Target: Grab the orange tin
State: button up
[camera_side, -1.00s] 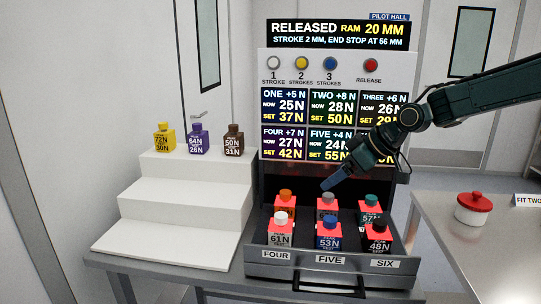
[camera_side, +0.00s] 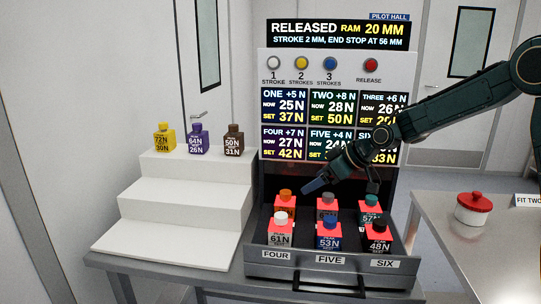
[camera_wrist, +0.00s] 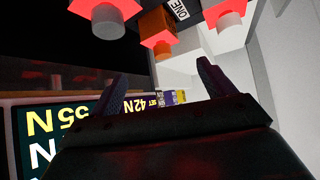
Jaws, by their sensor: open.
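The orange tin (camera_side: 285,203) stands in the back left place of the open drawer, behind the white-capped tin (camera_side: 280,228). In the wrist view the orange tin (camera_wrist: 156,22) shows at the top, beyond my fingertips, with a red collar and a cap. My gripper (camera_side: 312,186) is above the back of the drawer, to the right of the orange tin and a little higher, apart from it. In the wrist view my gripper (camera_wrist: 161,78) has its two fingers spread with nothing between them.
Grey (camera_side: 327,208), teal (camera_side: 371,208), blue (camera_side: 329,234) and black-capped (camera_side: 378,237) tins stand close by in the drawer (camera_side: 290,270). The press panel (camera_side: 335,125) rises behind. White steps (camera_side: 180,205) with several tins stand left.

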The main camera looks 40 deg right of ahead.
aim_at(291, 202)
jog(key=shift+x, duration=2.65)
jog(key=shift+x, duration=2.6)
jog(key=shift+c, duration=0.2)
jog(key=c, duration=1.7)
jog(key=shift+r, duration=0.15)
jog(key=shift+r, duration=0.25)
grip_shut()
notch_tip(291, 202, up, 19)
jog(key=shift+r, duration=0.2)
